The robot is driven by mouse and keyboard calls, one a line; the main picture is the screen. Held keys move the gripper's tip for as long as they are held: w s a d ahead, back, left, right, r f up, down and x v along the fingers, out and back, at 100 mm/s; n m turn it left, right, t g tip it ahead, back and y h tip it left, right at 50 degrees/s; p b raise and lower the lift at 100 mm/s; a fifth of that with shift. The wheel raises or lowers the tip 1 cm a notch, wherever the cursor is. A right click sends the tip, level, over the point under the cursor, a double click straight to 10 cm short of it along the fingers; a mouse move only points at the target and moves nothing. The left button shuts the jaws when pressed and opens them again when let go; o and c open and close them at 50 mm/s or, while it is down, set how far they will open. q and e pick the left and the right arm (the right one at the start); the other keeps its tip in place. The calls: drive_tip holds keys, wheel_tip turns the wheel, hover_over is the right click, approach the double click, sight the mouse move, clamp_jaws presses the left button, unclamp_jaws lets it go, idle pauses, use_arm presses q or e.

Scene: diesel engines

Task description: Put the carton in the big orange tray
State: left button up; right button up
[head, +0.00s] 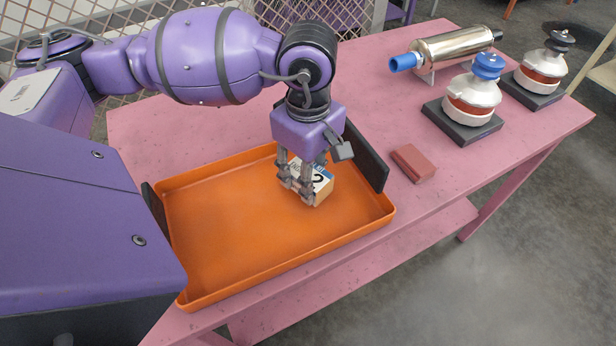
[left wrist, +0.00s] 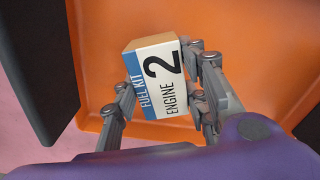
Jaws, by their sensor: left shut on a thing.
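The carton (head: 323,184) is a small box with a white and blue label. In the left wrist view the carton (left wrist: 155,80) reads "FUEL KIT ENGINE 2". My left gripper (head: 298,188) is shut on the carton, with fingers on two sides of it. The gripper also shows in the left wrist view (left wrist: 165,100). The big orange tray (head: 230,274) lies on the pink table, and the carton is over the right part of its floor. I cannot tell whether the carton touches the floor. My right gripper is not in view.
Dark upright handles (head: 367,158) stand at the tray's ends. A dark red block (head: 414,163) lies right of the tray. Farther right stand a metal cylinder with a blue end (head: 455,48) and two silver turbo-like parts (head: 474,92) on black bases. The pink table (head: 440,190) is bare near its front right.

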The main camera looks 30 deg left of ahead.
use_arm(q)
drive_tip(key=shift+f, duration=0.9)
drive_tip(key=shift+f, duration=0.1)
drive_tip(key=shift+f, duration=0.2)
drive_tip(key=o, duration=1.3)
drive_tip(key=shift+r, duration=0.1)
wheel_tip(320, 180, up, 12)
drive_tip(key=shift+r, duration=0.25)
